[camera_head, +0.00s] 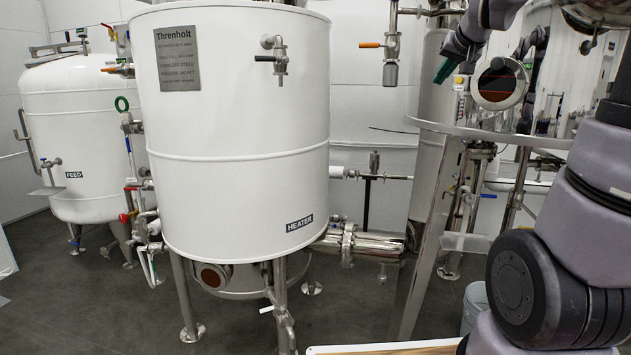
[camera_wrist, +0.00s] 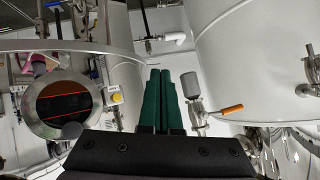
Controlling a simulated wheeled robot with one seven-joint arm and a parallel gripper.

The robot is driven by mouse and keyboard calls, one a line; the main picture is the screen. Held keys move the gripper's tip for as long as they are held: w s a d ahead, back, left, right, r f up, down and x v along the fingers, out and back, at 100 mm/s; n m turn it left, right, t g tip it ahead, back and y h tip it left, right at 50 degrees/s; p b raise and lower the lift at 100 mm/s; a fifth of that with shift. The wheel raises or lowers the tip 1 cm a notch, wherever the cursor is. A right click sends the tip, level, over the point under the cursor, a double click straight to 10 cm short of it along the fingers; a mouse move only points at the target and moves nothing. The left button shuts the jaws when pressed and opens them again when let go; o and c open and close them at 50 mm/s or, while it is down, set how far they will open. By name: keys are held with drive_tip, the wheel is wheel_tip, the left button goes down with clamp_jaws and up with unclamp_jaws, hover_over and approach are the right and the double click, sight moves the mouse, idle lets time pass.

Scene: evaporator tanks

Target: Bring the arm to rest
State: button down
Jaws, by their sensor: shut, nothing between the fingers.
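My gripper (camera_head: 440,74) shows in the head view at the upper right, in front of a tall steel column. Its green fingers point down and to the left. In the wrist view my gripper (camera_wrist: 161,72) has its two green fingers side by side, shut with nothing between them. The gripper is in the air, to the right of the white HEATER tank (camera_head: 235,130). My arm comes in from the right side of the head view, and part of it is cut off by the frame edge.
An orange-handled valve (camera_head: 371,45) hangs left of the gripper; it also shows in the wrist view (camera_wrist: 231,110). A round dark sight glass (camera_head: 496,84) is close on the right. A railed steel stand (camera_head: 440,180) is below. The FEED tank (camera_head: 75,140) stands far left.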

drive_tip(key=s+a+f+g, duration=0.1)
drive_tip(key=s+a+f, duration=0.2)
drive_tip(key=s, duration=0.5)
drive_tip(key=s+a+f+g+y, duration=0.1)
drive_tip(key=s+a+f, duration=0.2)
drive_tip(key=s, duration=0.6)
drive_tip(key=s+a+f+g, duration=0.2)
drive_tip(key=s+a, duration=0.1)
drive_tip(key=s, duration=0.6)
drive_tip(key=shift+a+f+y, duration=0.4)
drive_tip(key=shift+w, duration=0.1)
